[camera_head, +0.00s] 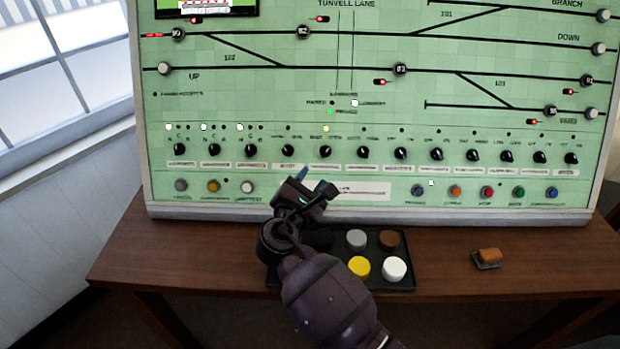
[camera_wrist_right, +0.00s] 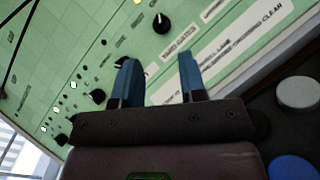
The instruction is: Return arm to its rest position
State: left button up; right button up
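My right gripper (camera_head: 312,180) is in front of the lower edge of the green control panel (camera_head: 270,90), above the back of the brown desk (camera_head: 490,262). Its two blue fingertips are apart with nothing between them, and the right wrist view also shows the open gripper (camera_wrist_right: 158,64) in front of the panel face. A black knob (camera_wrist_right: 161,24) and white label strips lie beyond the fingertips there. I cannot tell whether a fingertip touches the panel. My right arm reaches up from the bottom of the head view and covers part of the dark tray (camera_head: 407,284). My left gripper is not in view.
A small orange-brown block on a dark base (camera_head: 488,257) sits to the right. The desk between them is clear. A window (camera_head: 60,70) is at left.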

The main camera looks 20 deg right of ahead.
jog(key=s+d+f+m+g+y, duration=0.1)
jog(key=s+d+f+m+g, duration=0.1)
jog(key=s+d+f+m, duration=0.2)
jog(key=s+d+f+m+g+y, duration=0.1)
jog(key=s+d+f+m+g, duration=0.2)
jog(key=s, duration=0.4)
jog(key=s+d+f+m+g+y, duration=0.1)
jog(key=s+d+f+m+g, duration=0.1)
jog(key=s+d+f+m, duration=0.3)
jog(key=shift+s+g+y, duration=0.3)
jog(key=s+d+m+g+y, duration=0.2)
jog(key=s+m+g+y, duration=0.55)
jog(key=s, duration=1.35)
jog(key=w+f+m+t, duration=0.2)
jog(key=w+f+t, duration=0.6)
jog(key=t, duration=0.3)
jog(key=shift+w+a+f, duration=0.3)
jog(key=shift+a+f, duration=0.05)
jog(key=shift+t+h, duration=0.25)
jog(key=shift+t, duration=0.1)
